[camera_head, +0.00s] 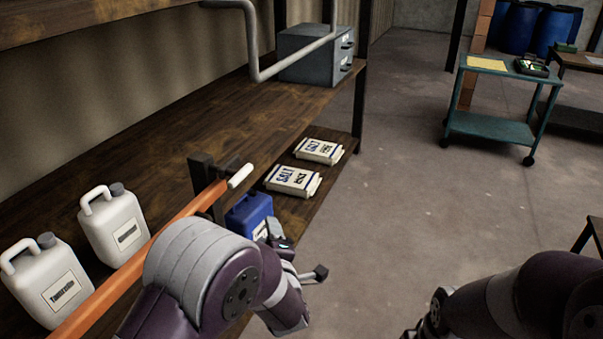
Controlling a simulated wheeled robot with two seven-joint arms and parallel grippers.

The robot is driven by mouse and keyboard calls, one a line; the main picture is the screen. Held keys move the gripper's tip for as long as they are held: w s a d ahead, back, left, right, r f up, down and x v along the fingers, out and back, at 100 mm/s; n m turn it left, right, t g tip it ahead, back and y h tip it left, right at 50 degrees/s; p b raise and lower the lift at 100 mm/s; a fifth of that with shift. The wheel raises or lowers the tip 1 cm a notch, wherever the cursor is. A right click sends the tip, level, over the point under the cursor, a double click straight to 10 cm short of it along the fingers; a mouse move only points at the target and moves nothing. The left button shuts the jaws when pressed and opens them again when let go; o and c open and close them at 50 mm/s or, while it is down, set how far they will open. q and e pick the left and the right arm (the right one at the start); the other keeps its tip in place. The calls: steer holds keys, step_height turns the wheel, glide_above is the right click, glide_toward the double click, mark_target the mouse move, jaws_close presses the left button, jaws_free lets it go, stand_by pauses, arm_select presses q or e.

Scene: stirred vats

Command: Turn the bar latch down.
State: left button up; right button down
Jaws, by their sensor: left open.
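An orange bar (140,262) runs up from the bottom left to a dark upright bracket (203,172) at the front of the shelf. A short pale handle (240,176) sticks out to the right at its upper end and looks like the bar latch's grip. My left gripper (297,249) is open and empty, below and to the right of the handle and apart from it. My left arm hides part of the bar's lower right side. My right arm is at the bottom right; its gripper's jaws cannot be made out.
Two white jugs (113,227) (47,284), a blue container (249,214) and two labelled packs (293,181) (319,151) stand or lie on the wooden shelving. A grey drawer box (305,55) sits behind. A green cart (492,126) stands at the back right. The floor between is clear.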

mark_target(241, 181)
arm_select(q)
step_height(241, 181, up, 7)
steer(key=a+n+t+y, duration=0.2)
steer(key=a+n+y, duration=0.1)
steer(key=n, duration=0.2)
steer(key=p+x, duration=0.1)
steer(key=x, duration=0.9)
steer(key=shift+w+f, duration=0.1)
steer(key=shift+w, duration=0.15)
steer(key=shift+w+a, duration=0.2)
steer(key=shift+w, duration=0.35)
steer(key=shift+s, duration=0.1)
jaws_close()
arm_select(e)
steer(key=shift+s+r, duration=0.2)
steer(key=shift+r, duration=0.35)
steer(key=shift+s+r, duration=0.15)
steer(key=shift+r, duration=0.4)
